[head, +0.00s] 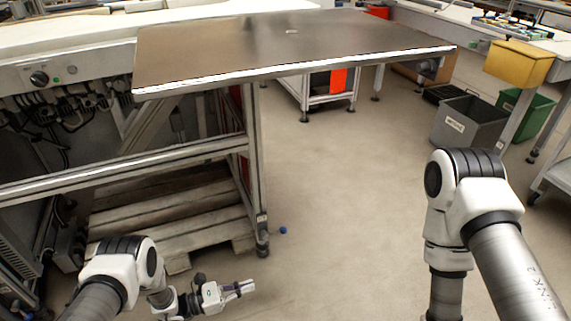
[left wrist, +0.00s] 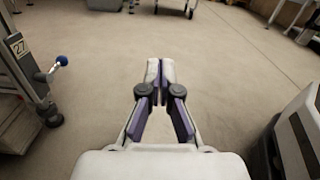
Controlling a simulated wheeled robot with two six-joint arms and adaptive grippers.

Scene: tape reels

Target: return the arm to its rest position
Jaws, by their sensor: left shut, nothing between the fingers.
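My left arm (head: 128,262) comes in at the lower left of the head view, bent low beside the table's leg. My left gripper (head: 246,287) is shut and empty, low over the bare floor. In the left wrist view its fingers (left wrist: 160,72) meet at the tips with nothing between them. My right arm (head: 470,195) shows at the right of the head view, with its lower part running down out of the picture. The right gripper is not in view.
The dark tabletop (head: 290,45) is bare except for a small light mark or item. A wooden pallet (head: 170,220) lies below it. A blue knob (head: 283,230) is near the table's leg. Grey (head: 468,124) and green (head: 525,116) bins stand right. The middle floor is free.

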